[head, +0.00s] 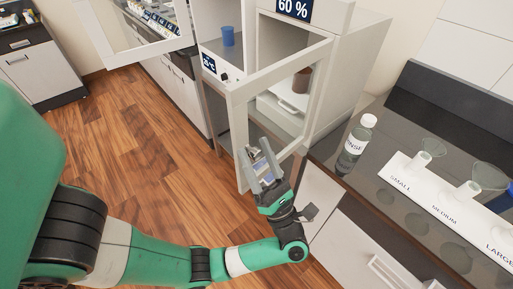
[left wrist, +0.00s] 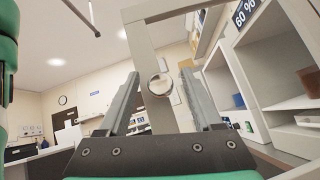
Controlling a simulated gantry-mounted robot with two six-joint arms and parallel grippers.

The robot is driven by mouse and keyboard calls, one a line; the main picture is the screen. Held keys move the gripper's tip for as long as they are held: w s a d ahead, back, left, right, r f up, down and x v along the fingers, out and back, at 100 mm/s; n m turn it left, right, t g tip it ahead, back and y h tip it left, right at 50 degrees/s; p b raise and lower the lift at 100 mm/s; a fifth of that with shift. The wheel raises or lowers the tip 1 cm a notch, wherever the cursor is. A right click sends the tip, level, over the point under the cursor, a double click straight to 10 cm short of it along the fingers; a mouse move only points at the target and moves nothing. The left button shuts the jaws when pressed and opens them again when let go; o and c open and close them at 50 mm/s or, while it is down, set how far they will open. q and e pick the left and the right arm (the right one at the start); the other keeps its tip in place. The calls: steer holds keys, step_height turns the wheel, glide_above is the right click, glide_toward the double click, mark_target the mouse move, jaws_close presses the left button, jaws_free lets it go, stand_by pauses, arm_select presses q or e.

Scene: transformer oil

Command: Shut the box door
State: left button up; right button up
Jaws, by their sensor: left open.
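The box (head: 340,50) labelled 60 % stands at the back centre, with a brown cup (head: 302,80) inside. Its white-framed, clear-paned door (head: 240,118) is swung open toward me. My left gripper (head: 254,150) is open at the lower free-edge side of this door, fingers pointing up at the frame. In the left wrist view the door frame (left wrist: 145,45) rises beyond the two spread fingers, and a round knob (left wrist: 160,85) shows between them. I cannot tell whether the fingers touch the door. My right gripper is not in view.
A second box (head: 213,22) on the left holds a blue cup (head: 228,36); its door (head: 98,32) is open too. The counter (head: 395,120) at right carries a rinse bottle (head: 356,140) and a white funnel holder (head: 425,185). The wooden floor (head: 150,150) is clear.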

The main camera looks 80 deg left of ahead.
arm_select(q)
steer(key=shift+a+r, duration=0.1)
steer(key=shift+a, duration=0.05)
jaws_close()
stand_by(1.4)
